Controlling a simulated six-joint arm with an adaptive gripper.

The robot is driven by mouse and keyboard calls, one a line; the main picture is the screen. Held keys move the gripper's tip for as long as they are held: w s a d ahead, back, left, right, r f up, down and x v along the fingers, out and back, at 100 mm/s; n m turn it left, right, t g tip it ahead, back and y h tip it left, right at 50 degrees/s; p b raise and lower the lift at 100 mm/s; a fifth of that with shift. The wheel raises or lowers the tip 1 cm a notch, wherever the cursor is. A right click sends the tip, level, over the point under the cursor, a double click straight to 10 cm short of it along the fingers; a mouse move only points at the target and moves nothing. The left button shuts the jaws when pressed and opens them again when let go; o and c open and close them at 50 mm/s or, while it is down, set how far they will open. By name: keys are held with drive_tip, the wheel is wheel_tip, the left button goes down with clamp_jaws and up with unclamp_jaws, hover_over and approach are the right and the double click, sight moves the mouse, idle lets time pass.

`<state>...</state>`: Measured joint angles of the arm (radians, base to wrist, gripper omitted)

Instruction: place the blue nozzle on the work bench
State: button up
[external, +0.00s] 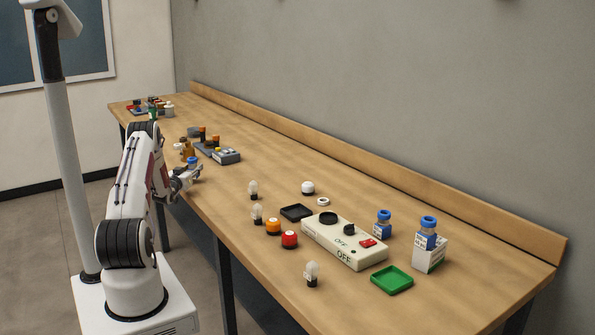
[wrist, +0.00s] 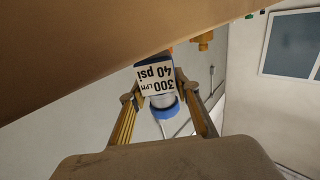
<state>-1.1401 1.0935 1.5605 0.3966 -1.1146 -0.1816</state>
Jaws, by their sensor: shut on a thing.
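The blue nozzle (wrist: 165,112) sits between the fingers of my gripper (wrist: 158,92) in the wrist view. It has a blue ring, a pale body and a white label reading "300 LPM 40 psi". My gripper is shut on it. In the external view my gripper (external: 190,173) is at the near-left edge of the work bench (external: 235,195), with a small blue and white part (external: 192,161) showing at it. The bench's brown surface also fills the upper left of the wrist view (wrist: 70,50). Whether the nozzle touches the bench cannot be told.
Grey units (external: 220,154) and small bottles (external: 187,147) stand just behind my gripper. Bare bench lies between these groups.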

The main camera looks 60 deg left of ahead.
drive_tip(key=shift+f, duration=0.7)
drive_tip(key=shift+f, duration=0.15)
drive_tip(key=o, duration=1.3)
drive_tip(key=v, duration=1.2)
drive_tip(key=shift+w+r, duration=0.1)
drive_tip(key=shift+r, duration=0.1)
